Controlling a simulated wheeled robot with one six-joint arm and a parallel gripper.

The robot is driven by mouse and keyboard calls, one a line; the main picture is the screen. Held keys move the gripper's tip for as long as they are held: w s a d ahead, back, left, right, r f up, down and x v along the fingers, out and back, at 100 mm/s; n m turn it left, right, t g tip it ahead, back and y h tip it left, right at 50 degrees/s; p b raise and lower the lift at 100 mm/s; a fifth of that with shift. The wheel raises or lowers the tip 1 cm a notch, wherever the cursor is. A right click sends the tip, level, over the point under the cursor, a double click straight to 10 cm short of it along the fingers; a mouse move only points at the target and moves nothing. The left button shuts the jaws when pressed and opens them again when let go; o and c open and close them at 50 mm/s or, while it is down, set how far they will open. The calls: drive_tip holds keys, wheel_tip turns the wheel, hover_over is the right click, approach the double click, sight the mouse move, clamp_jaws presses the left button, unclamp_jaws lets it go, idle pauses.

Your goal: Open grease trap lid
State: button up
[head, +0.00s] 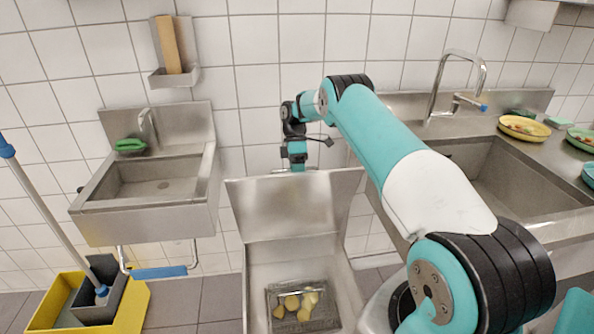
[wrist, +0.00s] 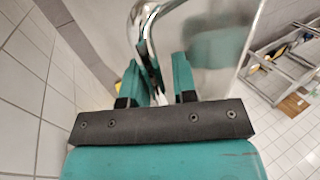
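The grease trap lid (head: 285,207) is a flat steel panel standing raised, close to upright, at the back of the open steel trap box (head: 346,283). In the wrist view the lid (wrist: 222,52) is a shiny sheet at the upper middle. Its chrome bar handle (wrist: 151,40) runs down between the fingers of my gripper (wrist: 161,78). The fingers are apart, with the bar near the left one and a gap on the right. In the head view my gripper (head: 297,165) is at the lid's top edge, its tips partly hidden.
Inside the trap, a basket (head: 325,325) holds several yellowish lumps. A small sink (head: 150,180) hangs at left above a yellow mop bucket (head: 128,312). A larger sink (head: 490,190) and counter with plates (head: 525,128) stand at right. The tiled wall (head: 255,100) is close behind.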

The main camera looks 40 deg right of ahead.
drive_tip(key=shift+o, duration=0.9)
drive_tip(key=shift+d, duration=0.1)
drive_tip(key=shift+r, duration=0.15)
drive_tip(key=shift+w+r, duration=0.1)
wheel_tip(320, 180, up, 20)
drive_tip(key=p, duration=1.8)
